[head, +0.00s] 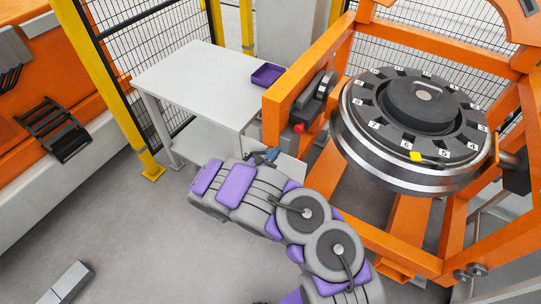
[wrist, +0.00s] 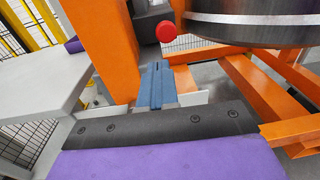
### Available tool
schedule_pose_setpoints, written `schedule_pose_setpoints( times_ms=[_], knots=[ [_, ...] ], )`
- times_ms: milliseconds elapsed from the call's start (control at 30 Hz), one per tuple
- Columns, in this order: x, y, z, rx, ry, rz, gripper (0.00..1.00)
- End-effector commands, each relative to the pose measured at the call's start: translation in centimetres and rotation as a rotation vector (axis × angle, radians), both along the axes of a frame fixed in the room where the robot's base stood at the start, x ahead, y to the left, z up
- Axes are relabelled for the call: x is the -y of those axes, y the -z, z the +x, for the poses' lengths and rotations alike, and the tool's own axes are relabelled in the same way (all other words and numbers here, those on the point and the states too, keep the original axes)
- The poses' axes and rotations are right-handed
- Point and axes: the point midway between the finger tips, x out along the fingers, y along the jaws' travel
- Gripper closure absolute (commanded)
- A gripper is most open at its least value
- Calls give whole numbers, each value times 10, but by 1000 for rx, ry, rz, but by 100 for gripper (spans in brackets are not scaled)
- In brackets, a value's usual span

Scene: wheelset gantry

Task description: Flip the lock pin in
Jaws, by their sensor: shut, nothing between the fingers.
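A round red knob (head: 299,128) sits low on the inner side of the orange gantry's left post, below a dark bracket. It also shows in the wrist view (wrist: 166,31), just above and beyond my fingertips; it looks like the end of the lock pin, but its shaft is hidden. The wheelset (head: 405,170) is a large metal disc with a numbered dark ring, held in the gantry. My gripper (head: 271,154) is left of and below the red knob, apart from it. In the wrist view its blue fingers (wrist: 156,70) are shut with nothing between them.
A light grey table (head: 190,75) with a purple tray (head: 267,75) stands left of the orange gantry (head: 290,90). The gantry's lower beams (head: 405,225) run beneath the wheelset. A yellow-posted mesh fence stands behind. Open floor (head: 130,235) lies at the front left.

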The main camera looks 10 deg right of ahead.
Motion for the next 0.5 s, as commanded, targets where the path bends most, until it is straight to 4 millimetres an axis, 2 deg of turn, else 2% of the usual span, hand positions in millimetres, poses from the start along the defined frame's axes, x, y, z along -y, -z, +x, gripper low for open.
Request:
schedule_pose_setpoints(
  times_ms=[200,500],
  knots=[
    [-10,-1,-16,-1,0,3,100],
    [-16,0,-19,-2,0,-1,100]
  ],
)
